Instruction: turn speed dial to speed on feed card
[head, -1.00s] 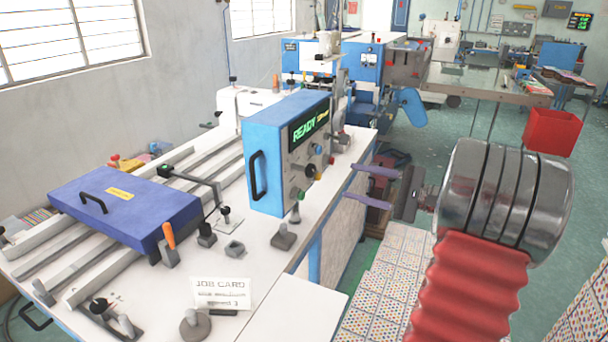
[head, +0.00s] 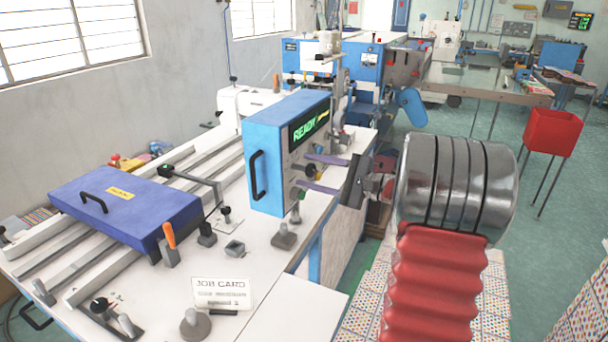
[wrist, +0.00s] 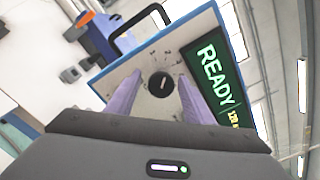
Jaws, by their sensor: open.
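The blue control box (head: 268,150) stands on the white bench, with a grey panel facing my gripper. A black round dial (wrist: 161,84) with a pale pointer mark sits on that panel in the wrist view. My gripper (head: 308,173) is open, its two purple fingers reaching toward the panel. In the wrist view the fingers (wrist: 159,78) lie on either side of the dial; I cannot tell whether they touch it. The white job card (head: 221,293) lies at the bench front; its last line seems to read speed, with an unclear digit.
A green READY display (head: 309,124) tops the panel. A blue-purple cover (head: 125,205) with a handle lies at left. Small knobs and an orange-handled lever (head: 169,240) stand on the bench. A red bin (head: 552,132) stands at right.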

